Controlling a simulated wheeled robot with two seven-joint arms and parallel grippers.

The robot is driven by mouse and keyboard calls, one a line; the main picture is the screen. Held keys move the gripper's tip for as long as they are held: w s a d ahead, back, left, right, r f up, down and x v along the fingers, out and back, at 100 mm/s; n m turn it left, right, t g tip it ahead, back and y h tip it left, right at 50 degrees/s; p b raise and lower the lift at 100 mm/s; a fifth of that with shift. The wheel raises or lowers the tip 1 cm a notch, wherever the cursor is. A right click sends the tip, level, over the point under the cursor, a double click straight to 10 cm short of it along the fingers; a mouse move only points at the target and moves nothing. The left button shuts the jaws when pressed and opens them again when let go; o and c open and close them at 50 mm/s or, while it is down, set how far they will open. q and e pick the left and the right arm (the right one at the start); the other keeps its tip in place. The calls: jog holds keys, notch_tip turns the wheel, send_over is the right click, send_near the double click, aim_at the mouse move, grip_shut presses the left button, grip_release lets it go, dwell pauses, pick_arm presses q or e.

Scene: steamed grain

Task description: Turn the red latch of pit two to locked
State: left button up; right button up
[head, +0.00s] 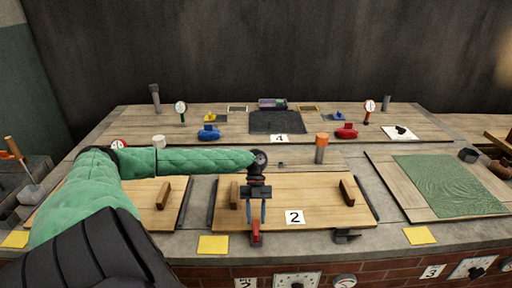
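The lid of pit two is a wooden board with a white card "2" (295,217) and two dark wooden handles. The red latch (255,236) is at the lid's front edge, left of the card. My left arm, in a green sleeve, reaches in from the left. My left gripper (256,219) points down over the latch, its two bluish fingers apart on either side of the latch's upper end. I cannot tell whether they press on it. The gripper hides part of the lid and latch. My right gripper is not in view.
A dark metal bracket (345,236) sits at the front edge, right of the latch. Yellow notes (213,245) lie on the grey ledge. An orange-topped post (321,148) stands behind the lid. A green cloth (446,186) covers the right pit. Blue (209,132) and red (346,131) latches sit farther back.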

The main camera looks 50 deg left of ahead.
pick_arm(q)
jog(key=shift+v, duration=1.05)
jog(key=shift+w+a+r, duration=0.2)
jog(key=shift+a+r, duration=0.05)
jog(key=shift+r, duration=0.1)
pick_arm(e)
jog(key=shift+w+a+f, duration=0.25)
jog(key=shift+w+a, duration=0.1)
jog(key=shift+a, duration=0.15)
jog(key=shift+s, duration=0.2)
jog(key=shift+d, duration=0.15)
